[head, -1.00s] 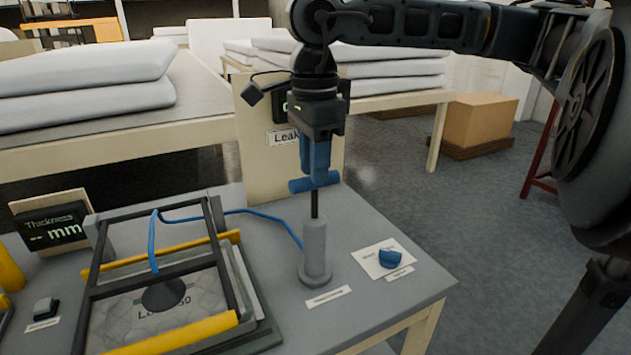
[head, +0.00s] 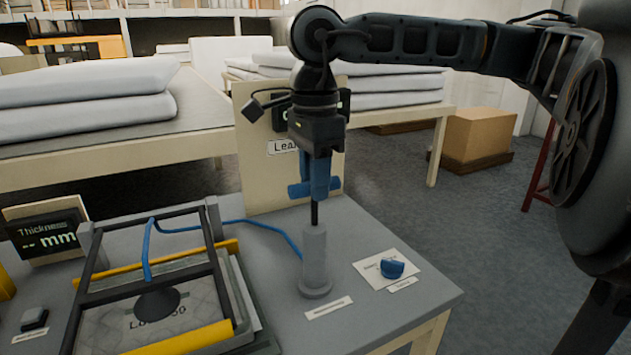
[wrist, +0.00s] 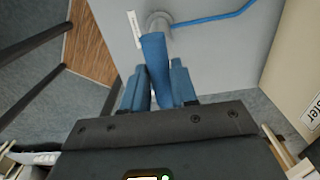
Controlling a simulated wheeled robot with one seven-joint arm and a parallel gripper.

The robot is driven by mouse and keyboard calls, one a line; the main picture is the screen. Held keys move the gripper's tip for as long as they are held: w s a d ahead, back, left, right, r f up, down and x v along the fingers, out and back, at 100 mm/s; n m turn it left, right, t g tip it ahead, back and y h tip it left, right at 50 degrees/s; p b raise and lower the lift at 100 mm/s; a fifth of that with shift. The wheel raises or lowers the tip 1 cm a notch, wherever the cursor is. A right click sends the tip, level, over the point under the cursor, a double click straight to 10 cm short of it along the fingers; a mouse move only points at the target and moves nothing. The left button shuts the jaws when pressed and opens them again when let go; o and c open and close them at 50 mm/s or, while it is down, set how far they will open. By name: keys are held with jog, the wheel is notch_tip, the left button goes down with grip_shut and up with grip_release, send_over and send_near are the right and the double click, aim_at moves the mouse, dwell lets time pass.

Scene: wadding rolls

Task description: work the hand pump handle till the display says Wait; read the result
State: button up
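The hand pump (head: 314,252) is a grey cylinder standing upright on the table, with a black rod rising to a blue T handle (head: 297,190). My gripper (head: 318,175) is above the pump with its blue fingers around the handle. In the wrist view the blue handle (wrist: 155,60) lies between the two fingers (wrist: 158,88). The rod shows only a short way above the cylinder. The leak display (head: 345,100) on the beige board is mostly hidden behind my gripper, so its text cannot be read.
A blue hose runs from the pump to a black frame (head: 212,240) with yellow bars over a grey pad. A thickness display (head: 45,238) reads "-- mm". A blue knob (head: 391,268) sits on a white plate right of the pump. Wadding rolls (head: 90,85) lie on tables behind.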

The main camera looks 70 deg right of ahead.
aim_at(315, 227)
jog(key=shift+f+b, duration=2.35)
jog(key=shift+b, duration=0.35)
jog(key=shift+f+b, duration=0.85)
jog(key=shift+b, duration=0.1)
jog(key=shift+f, duration=0.2)
jog(key=shift+s+a+f+b, duration=0.1)
jog(key=shift+f+b, duration=0.2)
jog(key=shift+b, duration=0.2)
jog(key=shift+f, duration=0.1)
jog(key=shift+r+p, duration=1.3)
jog(key=shift+r, duration=1.55)
jog(key=shift+r+p, duration=1.2)
jog(key=shift+r, duration=1.4)
jog(key=shift+r, duration=0.1)
